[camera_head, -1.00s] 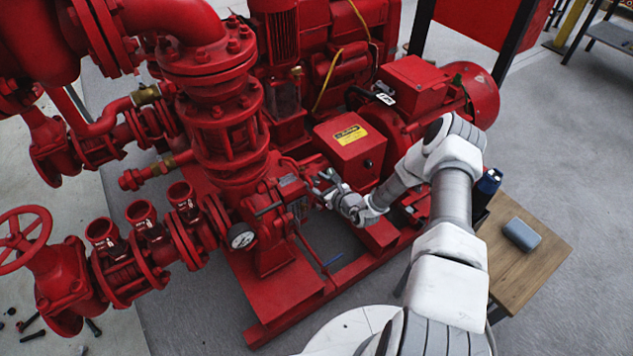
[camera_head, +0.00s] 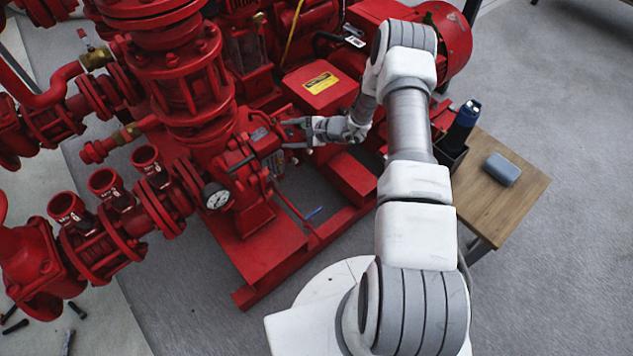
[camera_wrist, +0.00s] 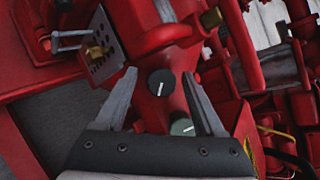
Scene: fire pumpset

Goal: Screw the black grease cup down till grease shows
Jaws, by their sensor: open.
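In the wrist view, the black grease cup (camera_wrist: 161,82) is a round black cap with a white mark line, seated on the red pump housing. My gripper (camera_wrist: 158,76) is open, with one finger on each side of the cup. Gaps show between the fingers and the cup; I cannot tell how deep the fingertips reach. No grease is visible around the cup. A grey-green cap (camera_wrist: 182,127) sits nearer, beside the right finger, and an olive cap (camera_wrist: 211,17) farther up. In the head view my gripper (camera_head: 284,134) is at the housing and the cup cannot be made out.
A pressure gauge (camera_head: 216,196) and red flanged pipes lie left of the gripper. A red box with a yellow label (camera_head: 320,83) stands just behind it.

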